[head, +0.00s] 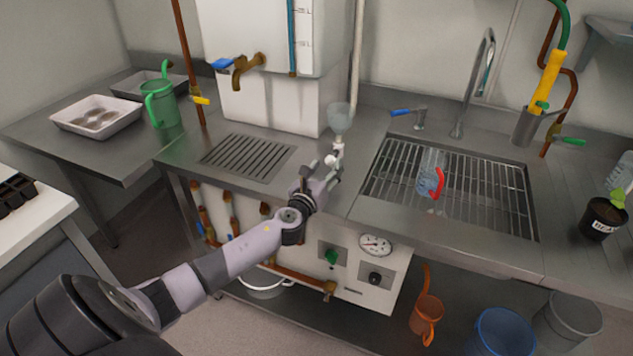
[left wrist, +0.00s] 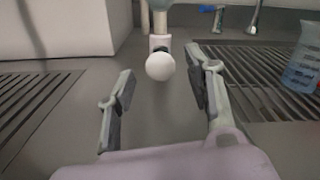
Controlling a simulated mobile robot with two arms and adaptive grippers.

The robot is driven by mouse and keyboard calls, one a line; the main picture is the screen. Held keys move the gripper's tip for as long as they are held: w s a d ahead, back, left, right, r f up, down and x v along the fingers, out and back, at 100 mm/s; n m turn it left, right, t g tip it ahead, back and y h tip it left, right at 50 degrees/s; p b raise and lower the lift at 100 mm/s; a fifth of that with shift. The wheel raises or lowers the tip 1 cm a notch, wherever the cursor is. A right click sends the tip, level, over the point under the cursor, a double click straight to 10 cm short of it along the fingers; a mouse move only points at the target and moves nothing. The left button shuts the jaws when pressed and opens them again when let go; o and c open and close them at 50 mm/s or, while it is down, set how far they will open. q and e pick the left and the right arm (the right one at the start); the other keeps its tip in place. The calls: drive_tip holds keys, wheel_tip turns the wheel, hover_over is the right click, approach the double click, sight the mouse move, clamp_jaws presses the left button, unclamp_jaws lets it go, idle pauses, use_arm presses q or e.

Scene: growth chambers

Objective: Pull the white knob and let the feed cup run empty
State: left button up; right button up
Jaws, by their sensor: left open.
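The white knob (left wrist: 160,66) shows in the left wrist view between and just beyond my open fingertips. In the head view the knob (head: 330,160) sits on the front of the valve under the feed cup (head: 340,118), a clear funnel-like cup. How much liquid is in the cup I cannot tell. My left gripper (head: 324,176) is open and points at the knob; in the left wrist view its two fingers (left wrist: 160,90) stand on either side of the line to the knob, with no contact visible. My right gripper is not in view.
A grated sink (head: 480,222) with a clear jug with a red handle (head: 430,180) lies to the right. A drain grille (head: 248,157) and a white tank (head: 270,105) with a brass tap (head: 245,68) stand to the left. A green jug (head: 160,107) stands farther left.

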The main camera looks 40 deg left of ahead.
use_arm(q)
drive_tip(key=v, duration=1.1)
drive_tip(key=shift+a+f, duration=0.1)
